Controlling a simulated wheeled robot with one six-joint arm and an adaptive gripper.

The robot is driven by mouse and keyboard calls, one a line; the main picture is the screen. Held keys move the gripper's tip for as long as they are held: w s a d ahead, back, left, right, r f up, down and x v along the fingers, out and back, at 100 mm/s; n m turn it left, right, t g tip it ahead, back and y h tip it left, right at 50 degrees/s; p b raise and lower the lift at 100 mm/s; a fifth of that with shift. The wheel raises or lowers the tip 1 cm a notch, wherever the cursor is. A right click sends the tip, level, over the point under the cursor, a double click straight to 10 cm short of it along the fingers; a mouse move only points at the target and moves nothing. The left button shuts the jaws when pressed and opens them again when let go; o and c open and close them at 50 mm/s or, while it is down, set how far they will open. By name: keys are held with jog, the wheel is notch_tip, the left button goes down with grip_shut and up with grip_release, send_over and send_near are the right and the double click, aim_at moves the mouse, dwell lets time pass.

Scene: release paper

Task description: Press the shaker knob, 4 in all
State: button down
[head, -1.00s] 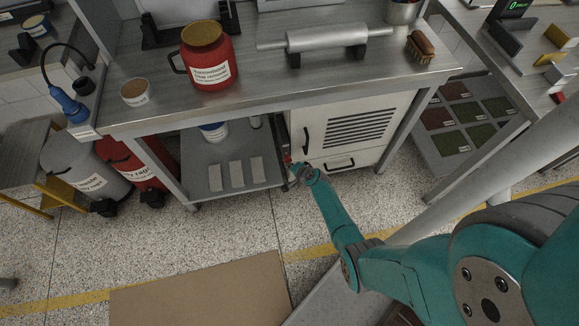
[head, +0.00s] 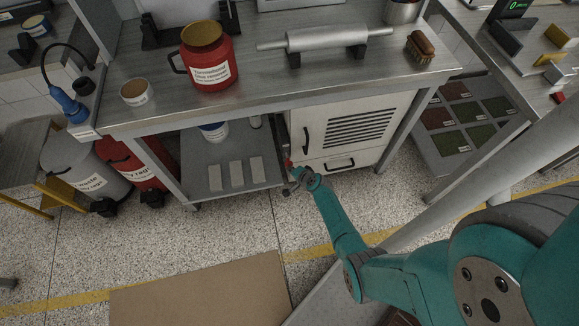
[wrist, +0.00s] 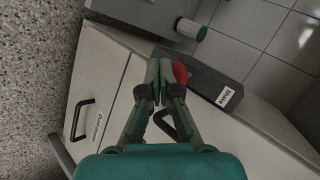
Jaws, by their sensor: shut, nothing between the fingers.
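The shaker is a dark, narrow box (wrist: 207,80) with a white label, fixed to the side of the white cabinet in the wrist view. Its round red knob (wrist: 180,72) sticks out from the near end. My gripper (wrist: 160,72) is shut and empty, with its fingertips close beside the knob and partly covering it. I cannot tell whether they touch. In the head view the red knob (head: 288,163) is a small spot at the cabinet's left edge, just beyond my gripper (head: 289,177).
The white cabinet (head: 350,124) with black handles stands under the steel bench (head: 250,100). Left of it is a low grey shelf (head: 265,180) with several pale blocks. Open floor and a brown mat (head: 200,290) lie in front.

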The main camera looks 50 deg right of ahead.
jog(key=shift+s+a, duration=0.45)
jog(key=shift+s, duration=0.2)
jog(key=shift+s+a, duration=0.75)
jog(key=shift+s, duration=0.3)
jog(key=shift+s+a, duration=0.7)
jog(key=shift+s, duration=0.35)
dwell(0.6)
jog(key=s+a, duration=0.2)
jog(key=s, duration=0.1)
jog(key=shift+s, duration=0.1)
jog(key=w+d, duration=0.4)
jog(key=w, duration=0.3)
jog(key=shift+w+d, duration=0.15)
jog(key=shift+d, duration=0.25)
jog(key=shift+w+d, duration=0.1)
jog(key=shift+w, duration=0.05)
dwell(1.5)
